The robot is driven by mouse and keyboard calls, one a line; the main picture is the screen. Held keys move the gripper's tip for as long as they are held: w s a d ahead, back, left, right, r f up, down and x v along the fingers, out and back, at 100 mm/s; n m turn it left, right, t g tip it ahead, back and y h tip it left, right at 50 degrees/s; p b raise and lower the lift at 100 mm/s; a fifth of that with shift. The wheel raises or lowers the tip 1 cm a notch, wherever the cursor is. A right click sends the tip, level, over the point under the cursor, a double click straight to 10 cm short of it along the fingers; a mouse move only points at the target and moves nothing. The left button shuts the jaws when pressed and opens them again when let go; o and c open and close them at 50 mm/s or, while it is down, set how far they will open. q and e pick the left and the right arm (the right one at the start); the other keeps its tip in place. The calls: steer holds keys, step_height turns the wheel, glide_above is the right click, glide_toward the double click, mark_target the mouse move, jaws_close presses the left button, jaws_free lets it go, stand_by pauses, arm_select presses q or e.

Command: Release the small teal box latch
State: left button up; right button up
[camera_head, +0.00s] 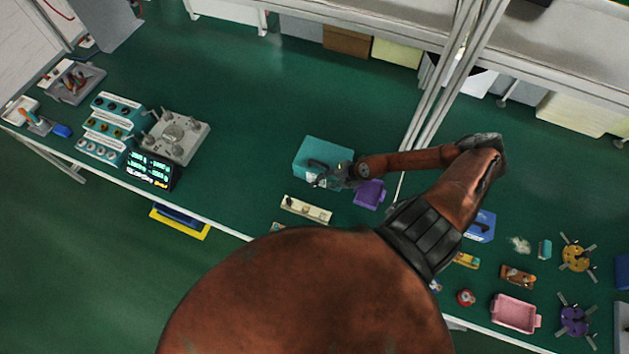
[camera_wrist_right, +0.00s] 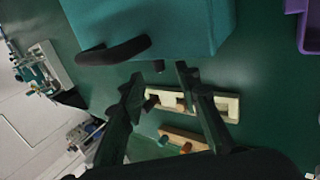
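The teal box (camera_head: 325,150) stands on the green bench, and its side fills the top of the right wrist view (camera_wrist_right: 200,25). A black curved handle (camera_wrist_right: 113,50) sticks out from its front. My right gripper (camera_head: 325,181) is at the front side of the box. In the wrist view its two dark fingers (camera_wrist_right: 157,84) are spread with nothing between them, the stub just beyond the tips. My left gripper is out of view.
A purple tray (camera_head: 369,194) stands close to the right of the box. A cream block with pegs (camera_head: 305,209) lies in front. A pink tray (camera_head: 514,314) and a blue box (camera_head: 481,225) are further right.

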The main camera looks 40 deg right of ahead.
mark_target(317, 184)
steer(key=b+x, duration=0.1)
steer(key=x, duration=0.4)
steer(key=shift+w+a+f, duration=0.15)
steer(key=shift+w+a, duration=0.1)
steer(key=shift+w, duration=0.05)
steer(key=shift+w+f, duration=0.15)
steer(key=shift+f, duration=0.1)
steer(key=shift+a+f, duration=0.1)
steer(key=shift+f, duration=0.1)
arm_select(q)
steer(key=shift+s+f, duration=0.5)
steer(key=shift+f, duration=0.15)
arm_select(e)
jaws_close()
